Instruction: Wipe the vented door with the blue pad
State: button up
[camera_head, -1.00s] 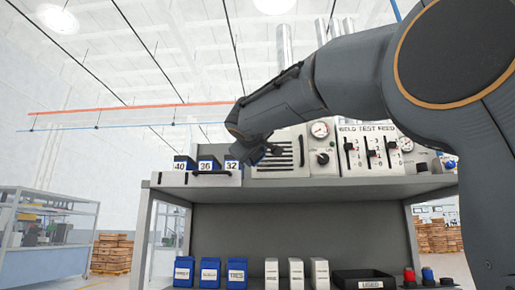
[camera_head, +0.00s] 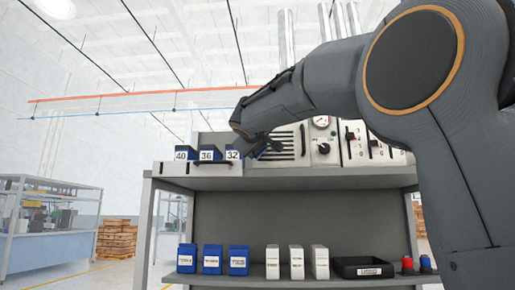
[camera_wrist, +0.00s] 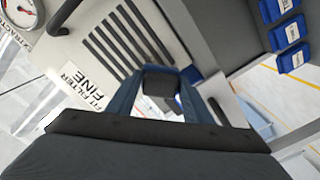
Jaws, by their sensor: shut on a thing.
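The vented door (camera_head: 289,143) is a pale panel with dark horizontal slots, set on the upper shelf beside the blue bins. In the wrist view the slotted panel (camera_wrist: 122,38) fills the upper middle. My gripper (camera_head: 256,145) is at the door's left side in the head view. In the wrist view my gripper (camera_wrist: 161,80) is shut on the blue pad, just below the slots. The blue pad (camera_wrist: 191,74) is mostly hidden by the fingers; only a blue edge shows. I cannot tell whether it touches the door.
Numbered blue bins (camera_head: 208,152) stand left of the door. A gauge (camera_head: 321,122) and a black knob (camera_head: 324,148) are to its right. A dark bar handle (camera_wrist: 68,16) stands out near the slots. Blue boxes (camera_head: 212,258) and a black tray (camera_head: 362,267) sit on the lower shelf.

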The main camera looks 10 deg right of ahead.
jog(key=shift+x, duration=1.1)
jog(key=shift+d, duration=0.1)
